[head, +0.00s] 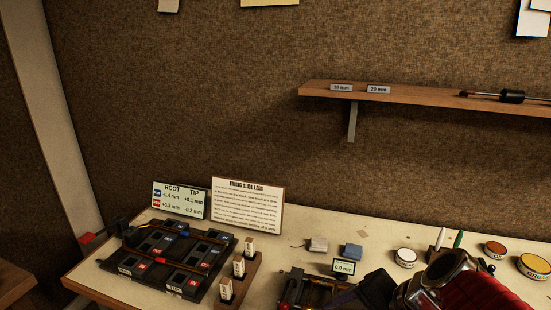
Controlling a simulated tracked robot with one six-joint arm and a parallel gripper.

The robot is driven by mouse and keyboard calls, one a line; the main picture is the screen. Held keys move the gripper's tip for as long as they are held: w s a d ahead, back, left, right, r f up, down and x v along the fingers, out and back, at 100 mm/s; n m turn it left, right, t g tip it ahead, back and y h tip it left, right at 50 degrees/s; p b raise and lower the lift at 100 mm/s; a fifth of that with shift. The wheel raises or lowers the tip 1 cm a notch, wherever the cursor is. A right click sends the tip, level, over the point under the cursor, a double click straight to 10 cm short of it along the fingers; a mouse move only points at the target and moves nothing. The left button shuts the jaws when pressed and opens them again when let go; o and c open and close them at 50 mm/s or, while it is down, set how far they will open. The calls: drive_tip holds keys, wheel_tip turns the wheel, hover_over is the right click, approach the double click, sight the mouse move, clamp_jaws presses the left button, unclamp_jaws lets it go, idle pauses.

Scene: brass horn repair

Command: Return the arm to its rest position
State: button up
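My arm enters at the lower right of the head view, with a red ribbed sleeve and a dark, shiny metal wrist part. My gripper (362,291) shows only as dark shapes at the bottom edge, left of the wrist, over the bench (345,226). Its fingertips are not clear, and I cannot tell whether it is open or shut or holds anything. A small display reading 0.0 mm (344,267) stands just behind it. A dark device (296,287) is beside it on the left, partly cut off by the frame.
A black fixture (128,266) and a wooden block with labelled pegs (250,265) stand on the left. Small tins (405,257) and upright pens (459,239) stand near my arm. A wall shelf (420,98) holds a dark rod (511,96). The back middle of the bench is fairly clear.

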drive_tip(key=s+d+r+n+t+h, duration=0.1)
drive_tip(key=s+r+n+h, duration=0.3)
drive_tip(key=n, duration=0.5)
drive_tip(key=shift+s, duration=0.65)
drive_tip(key=shift+d+r, duration=0.1)
